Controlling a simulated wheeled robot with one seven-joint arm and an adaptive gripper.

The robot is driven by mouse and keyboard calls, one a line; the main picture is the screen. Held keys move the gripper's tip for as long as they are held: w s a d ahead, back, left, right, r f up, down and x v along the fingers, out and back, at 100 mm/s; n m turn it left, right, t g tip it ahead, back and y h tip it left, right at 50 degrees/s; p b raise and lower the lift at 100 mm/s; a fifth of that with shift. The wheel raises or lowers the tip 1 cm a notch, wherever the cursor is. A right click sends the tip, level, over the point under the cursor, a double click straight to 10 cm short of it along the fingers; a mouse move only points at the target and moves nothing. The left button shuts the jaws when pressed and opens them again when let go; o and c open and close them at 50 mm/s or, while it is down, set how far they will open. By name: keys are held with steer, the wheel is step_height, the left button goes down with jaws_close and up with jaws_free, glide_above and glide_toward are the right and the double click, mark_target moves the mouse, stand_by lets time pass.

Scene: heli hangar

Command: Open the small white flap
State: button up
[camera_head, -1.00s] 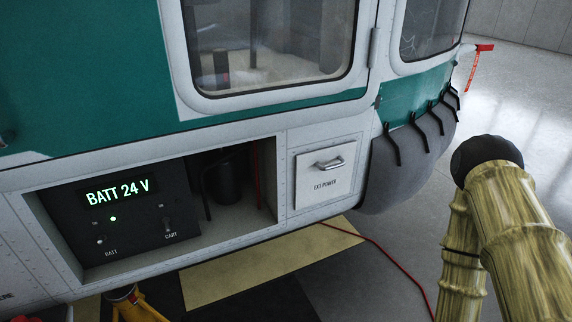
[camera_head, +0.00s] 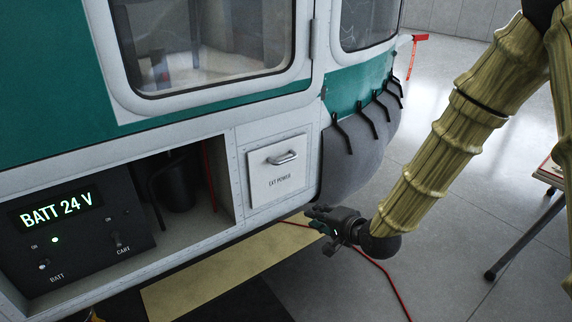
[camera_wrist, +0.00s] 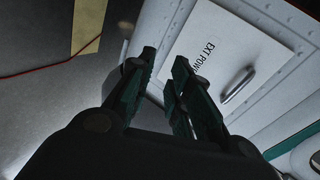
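The small white flap (camera_head: 277,171), marked "EXT POWER", is closed flush in the helicopter's lower side, with a metal handle (camera_head: 284,158) near its top. In the wrist view the flap (camera_wrist: 222,62) and its handle (camera_wrist: 238,86) show beyond my fingers, to the upper right. My gripper (camera_head: 312,216) is below and to the right of the flap in the head view, under the body's lower edge, apart from the handle. In the wrist view its two fingers (camera_wrist: 161,66) stand apart with nothing visible between them.
Left of the flap is an open bay with a lit "BATT 24 V" panel (camera_head: 75,228). A grey padded cover (camera_head: 365,150) bulges right of the flap. A red cable (camera_head: 393,284) lies on the floor. A dark-legged stand (camera_head: 525,238) is at the right.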

steer(key=m+t+y, duration=0.1)
steer(key=t+y, duration=0.1)
glide_toward(286, 160)
steer(key=shift+p+x, duration=0.65)
steer(key=shift+x, duration=4.6)
steer(key=shift+w+d+f, duration=0.1)
steer(key=shift+d, duration=0.05)
jaws_close()
